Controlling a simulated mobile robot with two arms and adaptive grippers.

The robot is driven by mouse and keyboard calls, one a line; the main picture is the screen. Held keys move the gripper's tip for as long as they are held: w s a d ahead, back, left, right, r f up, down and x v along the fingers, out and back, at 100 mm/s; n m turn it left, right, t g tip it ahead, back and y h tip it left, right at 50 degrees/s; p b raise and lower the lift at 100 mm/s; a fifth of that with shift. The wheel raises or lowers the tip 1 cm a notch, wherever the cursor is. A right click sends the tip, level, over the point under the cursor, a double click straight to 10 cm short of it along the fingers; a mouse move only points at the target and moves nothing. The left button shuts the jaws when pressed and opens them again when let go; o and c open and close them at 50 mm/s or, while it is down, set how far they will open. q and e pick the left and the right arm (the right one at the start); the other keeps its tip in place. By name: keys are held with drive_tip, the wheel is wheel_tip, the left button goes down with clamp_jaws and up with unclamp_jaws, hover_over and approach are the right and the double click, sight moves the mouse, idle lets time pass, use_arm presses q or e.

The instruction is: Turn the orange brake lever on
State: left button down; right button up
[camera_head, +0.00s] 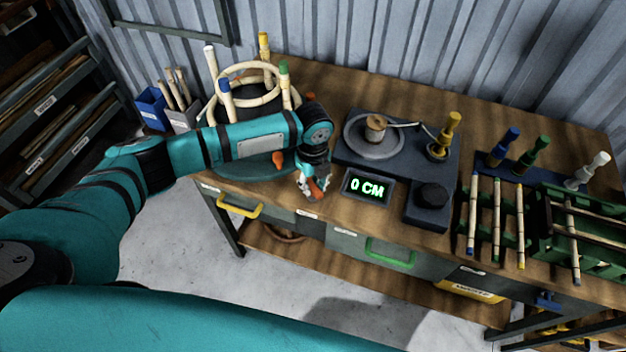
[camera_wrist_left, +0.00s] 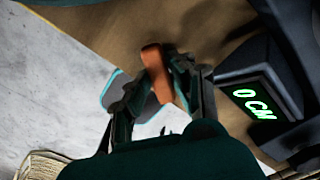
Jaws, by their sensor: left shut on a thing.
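The orange brake lever (camera_head: 318,193) is at the front edge of the bench, beside the round turntable base (camera_head: 231,167). My left gripper (camera_head: 311,188) reaches down to it from above. In the left wrist view the orange lever (camera_wrist_left: 157,72) lies between the fingers of my left gripper (camera_wrist_left: 157,88), which are shut on it. One end of the lever sticks out past the fingertips. The lever's mount is mostly hidden by the gripper. My right gripper is not in view.
A display (camera_head: 368,187) reading 0 CM stands just right of the gripper, in front of a spool device (camera_head: 374,131). Rattan rings (camera_head: 246,69) and coloured pegs rise behind my left forearm. Drawers with yellow (camera_head: 240,206) and green (camera_head: 390,253) handles sit below the bench edge.

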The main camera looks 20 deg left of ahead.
sight(313, 186)
use_arm(q)
drive_tip(key=m, duration=0.5)
drive_tip(key=shift+m+p, duration=0.3)
drive_tip(key=shift+p, duration=0.05)
drive_tip(key=m, duration=0.5)
drive_tip(key=shift+m, duration=0.4)
drive_tip(key=c, duration=1.2)
unclamp_jaws()
drive_tip(key=shift+o, duration=0.2)
wheel_tip(313, 186, up, 12)
